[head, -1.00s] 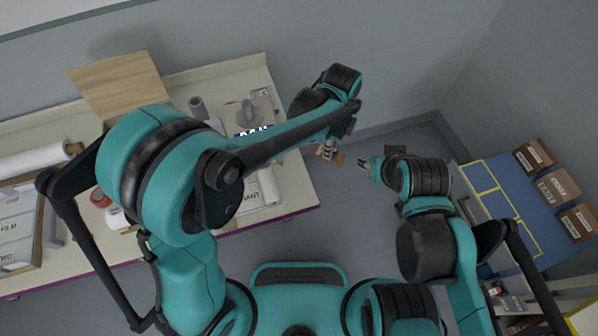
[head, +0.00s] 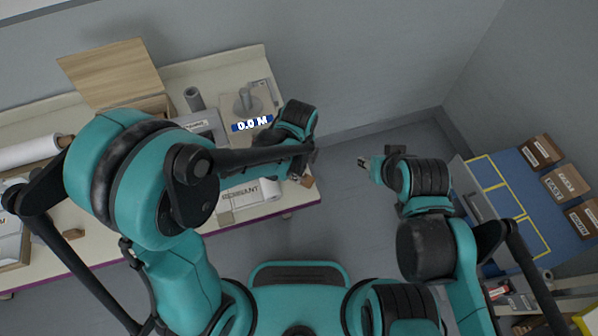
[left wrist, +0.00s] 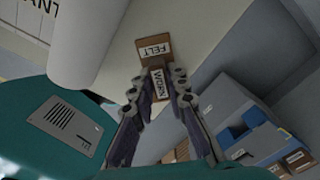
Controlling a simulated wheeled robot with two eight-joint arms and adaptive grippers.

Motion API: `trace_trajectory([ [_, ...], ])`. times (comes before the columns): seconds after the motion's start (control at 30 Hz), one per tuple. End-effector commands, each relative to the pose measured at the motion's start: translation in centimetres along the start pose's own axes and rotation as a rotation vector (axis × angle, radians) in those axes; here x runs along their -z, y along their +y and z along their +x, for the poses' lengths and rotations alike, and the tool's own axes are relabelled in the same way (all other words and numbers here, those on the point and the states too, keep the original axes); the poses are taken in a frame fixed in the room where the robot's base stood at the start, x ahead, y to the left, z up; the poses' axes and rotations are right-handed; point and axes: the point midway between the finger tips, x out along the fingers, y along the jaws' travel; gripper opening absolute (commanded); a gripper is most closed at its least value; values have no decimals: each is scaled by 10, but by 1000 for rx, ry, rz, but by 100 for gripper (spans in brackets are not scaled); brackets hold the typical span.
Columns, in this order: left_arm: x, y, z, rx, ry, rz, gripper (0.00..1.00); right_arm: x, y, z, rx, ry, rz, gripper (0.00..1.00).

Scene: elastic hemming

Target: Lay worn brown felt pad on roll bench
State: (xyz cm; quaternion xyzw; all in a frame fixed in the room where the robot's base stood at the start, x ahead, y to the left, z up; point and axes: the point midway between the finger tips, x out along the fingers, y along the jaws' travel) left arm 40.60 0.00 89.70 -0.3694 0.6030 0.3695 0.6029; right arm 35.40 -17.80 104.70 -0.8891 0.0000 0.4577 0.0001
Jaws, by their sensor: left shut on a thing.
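The worn brown felt pad (left wrist: 143,50) is a small brown block with white labels reading FELT and WORN. My left gripper (left wrist: 157,88) is shut on it, with a finger on each side. In the head view the pad (head: 308,182) is partly hidden by my left gripper (head: 302,174), over the right front corner of the cream roll bench (head: 235,68). The bench top also shows under the pad in the left wrist view (left wrist: 195,25). Whether the pad touches the bench I cannot tell. My right gripper (head: 364,162) is over the floor, too small to judge its jaws.
A grey device with a blue 0.0 M display (head: 252,124), a grey cylinder (head: 194,98) and a wooden board (head: 112,72) stand farther back. A blue table (head: 510,183) with brown boxes (head: 541,151) is at right.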

Motion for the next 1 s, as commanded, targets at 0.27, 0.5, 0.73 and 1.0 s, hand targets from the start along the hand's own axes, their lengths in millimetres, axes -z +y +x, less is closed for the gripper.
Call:
trace_trajectory([
  [0.27, 0, 0, 3, 0, 0, 0, 20, -2, 0, 2, 0, 0, 0, 40],
  [0.5, 0, 0, 2, 0, 0, 0, 35, -1, 0, 2, 0, 0, 0, 40],
  [0.73, 0, 0, 0, 0, 0, 0, 35, 0, 0, 0, 0, 0, 0, 40],
  [1.0, 0, 0, -44, 0, 0, 0, 35, 11, 0, -15, 0, 0, 0, 40],
])
